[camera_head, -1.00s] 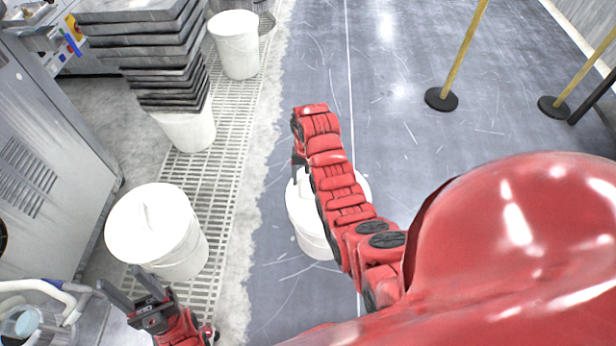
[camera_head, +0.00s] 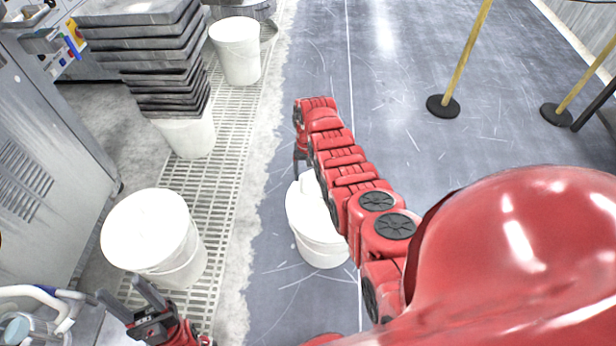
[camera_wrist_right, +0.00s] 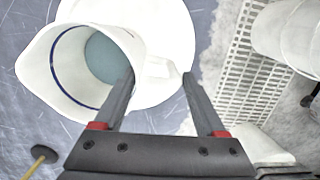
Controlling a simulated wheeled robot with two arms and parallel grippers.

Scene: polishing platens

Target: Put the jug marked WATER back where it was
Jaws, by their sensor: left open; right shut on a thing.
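A white jug (camera_wrist_right: 75,70) shows in the right wrist view, tilted, with its open mouth toward the camera. A blue line runs around its inside, and its bottom looks grey-blue. My right gripper (camera_wrist_right: 158,76) is shut on the jug's handle (camera_wrist_right: 158,68). The jug is in front of a round white bucket (camera_wrist_right: 175,25); whether they touch I cannot tell. In the head view the jug (camera_head: 309,183) is mostly hidden by my right arm, above the white bucket (camera_head: 318,250). No WATER marking is visible. My left gripper (camera_head: 122,287) is open and empty at the lower left.
Another white bucket (camera_head: 150,235) stands near my left gripper, on a floor grating (camera_head: 225,130). A stack of dark plates (camera_head: 150,60) rests on a white bucket, with a further bucket (camera_head: 236,50) behind. Yellow posts (camera_head: 465,60) stand at right; the blue-grey floor between is clear.

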